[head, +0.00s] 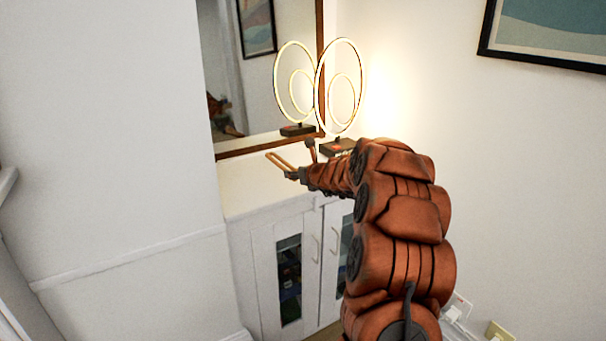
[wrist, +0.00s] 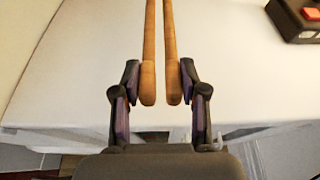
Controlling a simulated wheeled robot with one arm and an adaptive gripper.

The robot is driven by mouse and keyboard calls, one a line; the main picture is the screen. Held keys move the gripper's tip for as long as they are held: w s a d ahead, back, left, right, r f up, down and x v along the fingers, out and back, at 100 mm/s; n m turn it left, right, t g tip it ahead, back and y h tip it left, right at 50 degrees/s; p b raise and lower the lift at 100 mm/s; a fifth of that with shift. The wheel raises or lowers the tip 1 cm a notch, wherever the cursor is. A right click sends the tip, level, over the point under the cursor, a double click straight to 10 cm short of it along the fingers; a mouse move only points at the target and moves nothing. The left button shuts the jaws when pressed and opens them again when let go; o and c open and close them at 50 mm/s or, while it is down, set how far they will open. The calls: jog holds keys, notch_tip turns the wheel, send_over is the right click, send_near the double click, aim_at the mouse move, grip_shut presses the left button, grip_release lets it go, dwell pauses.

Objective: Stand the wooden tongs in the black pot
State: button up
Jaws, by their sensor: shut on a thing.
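The wooden tongs (wrist: 149,52) are two long light-brown arms. Their rounded near ends lie between the fingers of my gripper (wrist: 160,82), and the arms run up out of the wrist view. My gripper is shut on the tongs, with a narrow gap between the two arms. In the head view the tongs (head: 279,161) stick out to the left from my gripper (head: 299,175), over the white cabinet top. I cannot see the black pot in either view.
The white cabinet (head: 262,195) has glass doors with pale handles. A lit ring lamp (head: 319,85) on a dark base stands at its back right, before a framed mirror (head: 232,85). The lamp base (wrist: 296,20) shows in the wrist view. The cabinet's left top looks clear.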

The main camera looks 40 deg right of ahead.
jog(key=shift+w+d+f+p, duration=0.1)
jog(key=shift+w+d+p, duration=0.4)
jog(key=shift+d, duration=0.6)
jog(key=shift+w+d+p, duration=0.15)
jog(key=shift+w+d, duration=0.5)
jog(key=shift+d, duration=0.4)
jog(key=shift+a+f+b, duration=0.1)
jog(key=shift+f+b, duration=0.45)
jog(key=shift+f, duration=1.3)
jog(key=shift+f, duration=0.1)
jog(key=o, duration=1.2)
jog(key=shift+r, duration=0.2)
jog(key=v, duration=1.2)
jog(key=shift+f, duration=0.1)
